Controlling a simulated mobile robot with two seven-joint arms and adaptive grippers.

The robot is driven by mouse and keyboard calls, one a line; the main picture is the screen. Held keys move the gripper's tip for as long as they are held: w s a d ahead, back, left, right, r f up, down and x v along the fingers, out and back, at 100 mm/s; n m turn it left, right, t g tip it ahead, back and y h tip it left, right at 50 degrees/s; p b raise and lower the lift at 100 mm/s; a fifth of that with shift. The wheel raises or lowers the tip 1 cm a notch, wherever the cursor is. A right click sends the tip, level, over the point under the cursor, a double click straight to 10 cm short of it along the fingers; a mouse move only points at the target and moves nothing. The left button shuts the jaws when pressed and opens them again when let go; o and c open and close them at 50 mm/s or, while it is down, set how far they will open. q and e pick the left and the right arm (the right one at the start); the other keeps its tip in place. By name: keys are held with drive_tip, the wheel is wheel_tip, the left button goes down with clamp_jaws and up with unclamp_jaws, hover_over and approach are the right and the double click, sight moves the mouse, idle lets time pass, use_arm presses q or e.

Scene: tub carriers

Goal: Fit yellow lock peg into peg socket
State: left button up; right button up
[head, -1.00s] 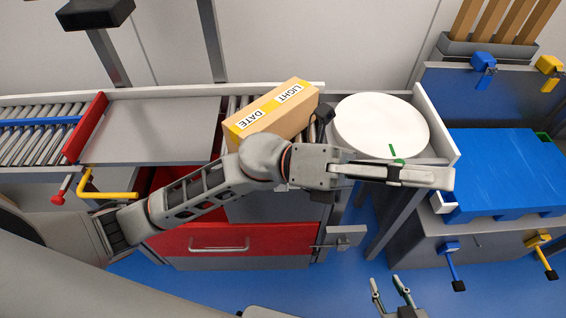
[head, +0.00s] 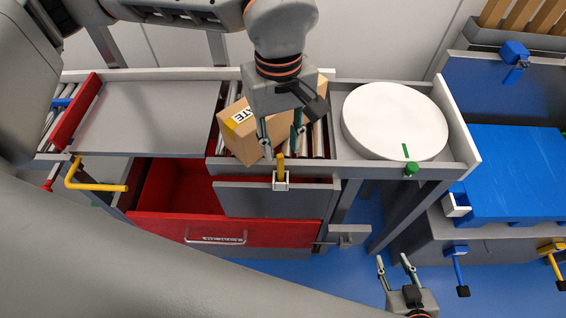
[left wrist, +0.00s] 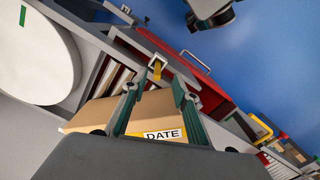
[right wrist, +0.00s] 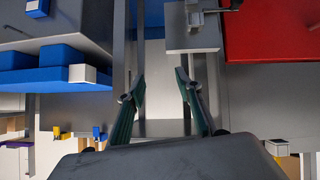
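The yellow lock peg (head: 281,164) stands upright at the white peg socket (head: 281,184) on the front rail of the roller section. Its lower end appears to be inside the socket; the depth cannot be told. Both also show in the left wrist view, the peg (left wrist: 157,72) and the socket (left wrist: 158,60) just past the fingertips. My left gripper (head: 281,150) points down over the rail, open, with its fingers on either side of the peg's top and not visibly touching it. My right gripper (head: 395,262) is open and empty, low at the right front.
A carton (head: 250,137) labelled DATE lies on the rollers right behind my left gripper. A white round disc (head: 394,120) and a green peg (head: 411,168) are to the right. A red drawer (head: 220,232) is open below. A blue pallet (head: 515,165) stands at far right.

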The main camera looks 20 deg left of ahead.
sight(280, 156)
use_arm(q)
drive_tip(key=shift+w+a+f, duration=0.1)
drive_tip(key=shift+w+a, duration=0.2)
drive_tip(key=shift+a, duration=0.05)
drive_tip(key=shift+f, duration=0.4)
drive_tip(key=f, duration=0.6)
drive_tip(key=shift+w+f, duration=0.25)
drive_tip(key=shift+w, duration=0.1)
clamp_jaws()
